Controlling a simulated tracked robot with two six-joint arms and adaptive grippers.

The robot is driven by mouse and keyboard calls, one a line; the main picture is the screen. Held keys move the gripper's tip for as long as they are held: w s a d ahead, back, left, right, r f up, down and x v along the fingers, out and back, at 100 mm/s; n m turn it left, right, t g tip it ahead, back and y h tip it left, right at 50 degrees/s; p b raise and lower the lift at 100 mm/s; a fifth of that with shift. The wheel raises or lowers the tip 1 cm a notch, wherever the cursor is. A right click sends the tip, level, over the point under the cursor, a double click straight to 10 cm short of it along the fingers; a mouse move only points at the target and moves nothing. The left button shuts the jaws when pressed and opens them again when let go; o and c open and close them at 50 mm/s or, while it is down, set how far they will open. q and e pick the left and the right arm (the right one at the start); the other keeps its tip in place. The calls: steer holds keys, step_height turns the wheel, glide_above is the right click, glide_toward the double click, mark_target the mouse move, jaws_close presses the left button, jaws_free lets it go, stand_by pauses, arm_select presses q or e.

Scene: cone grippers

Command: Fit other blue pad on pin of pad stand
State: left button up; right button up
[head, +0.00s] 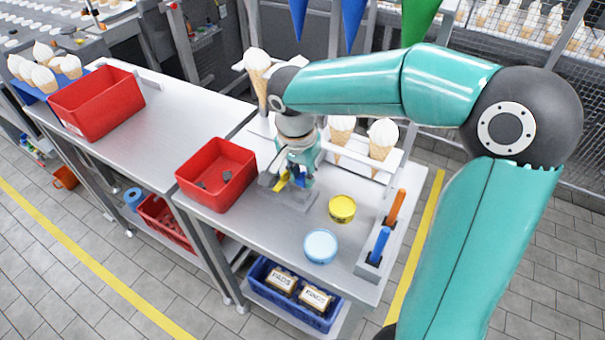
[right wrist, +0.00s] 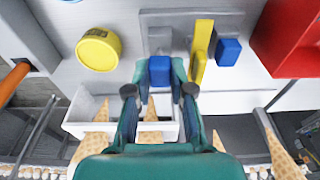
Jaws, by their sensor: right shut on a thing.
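My right gripper (head: 288,180) points down over the grey pad stand (head: 300,208) on the metal bench. In the right wrist view my gripper (right wrist: 160,75) is shut on a blue pad (right wrist: 159,71), held between its fingertips in front of the stand's grey plate (right wrist: 190,17). A second blue pad (right wrist: 228,52) is at the stand beside an upright yellow piece (right wrist: 200,52). The gripper partly covers the stand in the head view. The pin behind the held pad is hidden, so I cannot tell whether they touch. My left gripper is not in view.
A red bin (head: 238,158) with grey pieces stands left of the stand. A yellow tin (head: 342,208) and a light blue tin (head: 320,246) are to its right. A holder (head: 370,262) carries orange- and blue-handled tools. A white rack (head: 360,158) with cones is behind.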

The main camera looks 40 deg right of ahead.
steer(key=shift+f+b, duration=1.3)
steer(key=shift+f, duration=0.2)
stand_by(1.4)
steer(key=o, duration=0.8)
steer(key=shift+o, duration=0.5)
steer(key=shift+r, duration=0.1)
steer(key=shift+c, duration=0.7)
steer(key=o, duration=0.3)
steer(key=shift+r, duration=0.15)
